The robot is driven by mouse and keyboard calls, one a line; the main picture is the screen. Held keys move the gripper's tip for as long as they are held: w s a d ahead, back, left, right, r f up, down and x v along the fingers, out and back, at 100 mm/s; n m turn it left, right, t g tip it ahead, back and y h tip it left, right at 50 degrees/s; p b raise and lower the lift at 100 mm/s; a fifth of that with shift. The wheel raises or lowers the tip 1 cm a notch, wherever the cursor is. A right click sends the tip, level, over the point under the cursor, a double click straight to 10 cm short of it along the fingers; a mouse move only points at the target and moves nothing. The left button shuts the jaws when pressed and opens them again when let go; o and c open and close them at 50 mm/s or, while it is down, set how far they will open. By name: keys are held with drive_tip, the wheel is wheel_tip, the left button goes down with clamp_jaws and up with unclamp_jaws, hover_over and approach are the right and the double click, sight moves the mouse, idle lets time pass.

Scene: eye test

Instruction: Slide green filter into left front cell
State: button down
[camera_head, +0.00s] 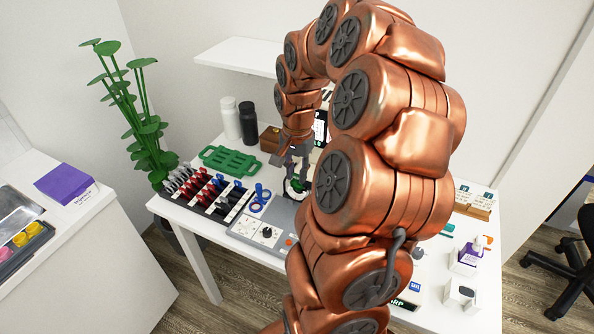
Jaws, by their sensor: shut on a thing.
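My gripper (296,178) points down over the back part of the table, just right of the lens rack. It is shut on a small round green thing, which looks like the green filter (297,187); the fingers partly cover it. It is close above a grey device (282,215), and I cannot tell whether it touches. A blue piece with ring shapes (259,199) is left of the gripper; I cannot tell whether it is a trial frame. No left front cell can be made out. My arm hides the table's middle.
A black rack (212,196) of red, grey and black-handled pieces lies left. A green tray (230,161), white bottle (231,118), black bottle (248,121) and brown box (270,138) stand behind. A purple-white box (466,257) and white box (461,294) stand right.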

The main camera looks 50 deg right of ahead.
drive_tip(key=shift+f+b, duration=1.2)
drive_tip(key=shift+f, duration=0.15)
drive_tip(key=c, duration=0.9)
unclamp_jaws()
wheel_tip(320, 180, up, 12)
idle(0.3)
